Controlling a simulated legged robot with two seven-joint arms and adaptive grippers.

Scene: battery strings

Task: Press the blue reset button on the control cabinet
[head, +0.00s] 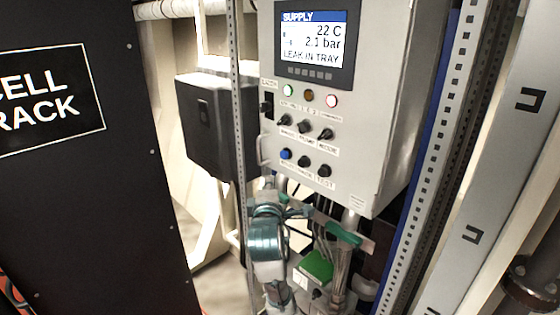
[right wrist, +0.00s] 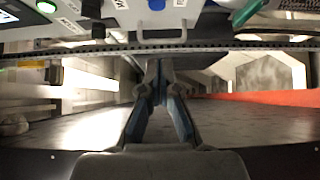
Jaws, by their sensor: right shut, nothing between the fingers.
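The control cabinet (head: 395,110) is a light grey box with a screen. Its blue reset button (head: 285,154) is at the left end of the lowest control row, beside two black knobs. In the head view my right gripper (head: 270,186) is small, just below and left of that button. In the right wrist view my right gripper (right wrist: 158,72) is shut and empty, with its dark fingers together. The blue button (right wrist: 157,4) shows at the top edge there, past the fingertips, partly cut off. I see no contact; the exact gap cannot be told. My left gripper is not in view.
A metal handle (right wrist: 158,36) on the cabinet's edge and a perforated rail (right wrist: 230,46) lie near the fingertips. A black box (head: 205,125) is left of the cabinet. Pipes and a teal valve handle (head: 344,235) are below it. A black rack panel (head: 90,200) stands left.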

